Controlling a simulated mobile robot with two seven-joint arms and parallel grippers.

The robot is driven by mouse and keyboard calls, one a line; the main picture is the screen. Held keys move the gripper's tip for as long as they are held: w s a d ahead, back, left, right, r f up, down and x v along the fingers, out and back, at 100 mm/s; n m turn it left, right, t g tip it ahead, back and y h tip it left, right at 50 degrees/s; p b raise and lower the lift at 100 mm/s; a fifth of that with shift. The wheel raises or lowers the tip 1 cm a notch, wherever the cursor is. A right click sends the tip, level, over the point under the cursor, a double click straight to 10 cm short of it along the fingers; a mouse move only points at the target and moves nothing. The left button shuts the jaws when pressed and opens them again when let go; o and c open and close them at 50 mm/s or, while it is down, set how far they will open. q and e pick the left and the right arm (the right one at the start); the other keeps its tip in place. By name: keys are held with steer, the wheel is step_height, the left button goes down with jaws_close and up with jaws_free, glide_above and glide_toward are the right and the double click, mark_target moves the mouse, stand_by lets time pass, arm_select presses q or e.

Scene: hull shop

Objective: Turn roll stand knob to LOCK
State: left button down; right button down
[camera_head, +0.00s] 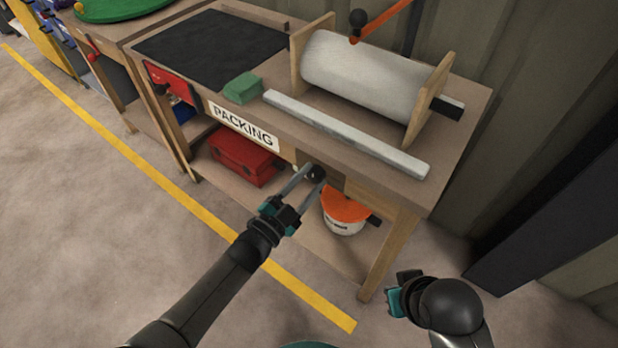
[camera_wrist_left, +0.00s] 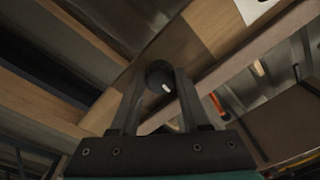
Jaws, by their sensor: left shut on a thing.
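The roll stand knob is a small round black knob (camera_head: 316,173) on the front edge of the packing bench, below the white bar. My left gripper (camera_head: 309,172) reaches it from the front, with its two fingers shut on the knob. In the left wrist view the dark knob (camera_wrist_left: 160,77) sits between the fingertips and shows a short white mark on its face. The LOCK lettering cannot be made out. My right gripper (camera_head: 398,296) is at the lower right, away from the bench; its finger opening is not clear.
Below are a red toolbox (camera_head: 243,157) and a bucket with an orange lid (camera_head: 346,207). The floor in front is clear.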

arm_select(q)
steer(key=shift+n, duration=0.7)
arm_select(e)
steer(key=shift+w+a+f, duration=0.15)
steer(key=shift+w+f, duration=0.05)
steer(key=shift+f, duration=0.2)
arm_select(q)
steer(key=shift+c, duration=1.9)
jaws_free()
arm_select(e)
steer(key=shift+r, duration=0.1)
steer(key=shift+s, duration=0.1)
arm_select(q)
steer(key=shift+s+a, duration=0.1)
steer(key=shift+s, duration=0.05)
steer(key=shift+s+a+p, duration=0.2)
steer(key=shift+s+p, duration=0.1)
steer(key=p+v, duration=0.3)
steer(key=v, duration=1.1)
arm_select(e)
step_height(320, 180, down, 8)
steer(key=s+g, duration=0.1)
steer(key=s, duration=0.1)
steer(key=shift+s+d, duration=0.2)
steer(key=shift+d, duration=0.05)
